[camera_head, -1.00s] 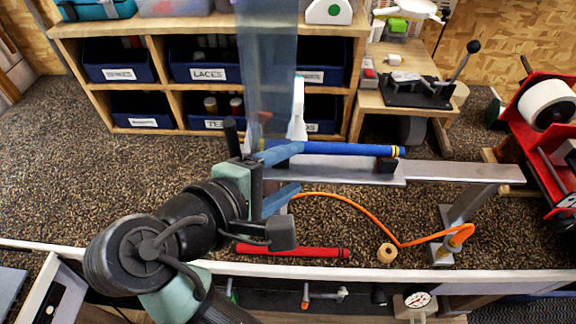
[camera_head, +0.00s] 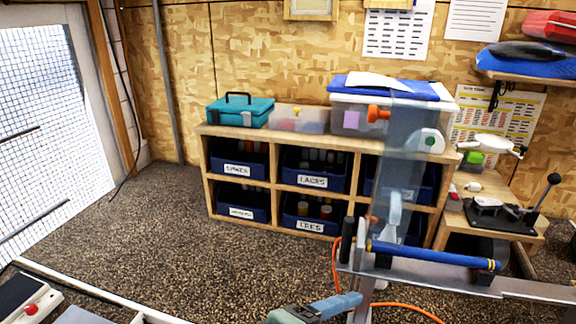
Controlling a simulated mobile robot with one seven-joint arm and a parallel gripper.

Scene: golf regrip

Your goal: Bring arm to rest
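My gripper (camera_head: 335,304) shows only in part at the bottom edge, just right of the middle. One blue finger and a bit of pale teal body are visible; the rest is cut off, so its opening cannot be told. It appears empty in the part that shows. A blue grip (camera_head: 430,255) with a yellow band near its right end lies along the metal bench bar (camera_head: 515,287), above and right of my gripper and apart from it.
A wooden shelf (camera_head: 272,186) with labelled blue bins stands behind. An orange hose (camera_head: 335,262) hangs behind the bar. A side table (camera_head: 490,216) stands right. Dark floor (camera_head: 130,225) is open at left.

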